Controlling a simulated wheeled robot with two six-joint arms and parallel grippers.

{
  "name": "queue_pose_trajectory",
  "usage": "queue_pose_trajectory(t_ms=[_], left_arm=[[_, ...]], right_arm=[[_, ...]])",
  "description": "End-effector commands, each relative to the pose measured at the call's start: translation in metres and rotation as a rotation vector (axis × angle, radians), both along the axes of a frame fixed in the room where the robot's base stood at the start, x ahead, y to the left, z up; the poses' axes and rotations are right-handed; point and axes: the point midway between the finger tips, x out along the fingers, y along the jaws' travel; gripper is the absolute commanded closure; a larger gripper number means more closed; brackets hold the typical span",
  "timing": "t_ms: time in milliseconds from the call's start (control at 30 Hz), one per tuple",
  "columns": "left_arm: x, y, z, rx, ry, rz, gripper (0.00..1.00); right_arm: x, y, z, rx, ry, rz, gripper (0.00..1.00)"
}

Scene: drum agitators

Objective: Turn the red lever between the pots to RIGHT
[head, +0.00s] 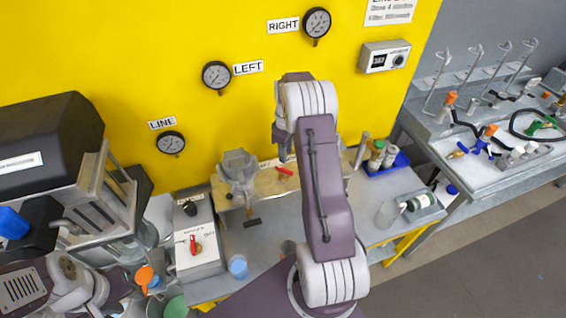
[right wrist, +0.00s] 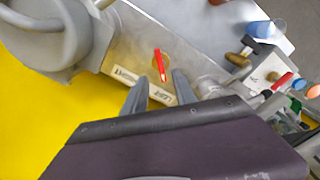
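The red lever (head: 285,171) sits on a tan panel (head: 265,185) between the pots in the head view. The left pot (head: 238,165) is grey with a clamped lid; the right pot is hidden behind my right arm. In the right wrist view the red lever (right wrist: 160,65) stands on a brass plate, with white labels below it, one seeming to read LEFT. My right gripper (right wrist: 158,88) is open, its two grey fingers apart just short of the lever, one to each side, with nothing between them. My left arm shows at the lower left; its fingers cannot be made out.
A grey control box (head: 198,250) with another red lever stands left of the panel. A blue cup (head: 238,267) stands on the bench. A blue tray (head: 388,163) with bottles and a beaker (head: 388,212) stand to the right. Gauges hang on the yellow wall (head: 225,40) behind.

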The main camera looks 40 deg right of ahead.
Motion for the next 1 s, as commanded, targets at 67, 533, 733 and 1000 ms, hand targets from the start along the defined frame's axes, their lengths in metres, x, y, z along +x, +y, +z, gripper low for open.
queue_pose_trajectory(t_ms=[67, 533, 733, 1000], left_arm=[[0.0, 0.0, 0.007, 0.0, 0.0, 0.0, 0.64], [0.0, 0.0, 0.032, 0.0, -0.001, 0.0, 0.64], [0.0, 0.0, 0.031, 0.0, -0.001, 0.0, 0.64], [0.0, 0.0, 0.031, 0.0, -0.001, 0.0, 0.64]], right_arm=[[-0.001, 0.001, -0.011, 0.003, 0.006, 0.001, 0.66], [0.0, 0.001, -0.083, 0.001, 0.0, 0.001, 0.66], [0.001, 0.001, -0.084, 0.0, 0.0, 0.001, 0.66], [0.0, 0.001, -0.084, 0.0, 0.0, 0.001, 1.0]])
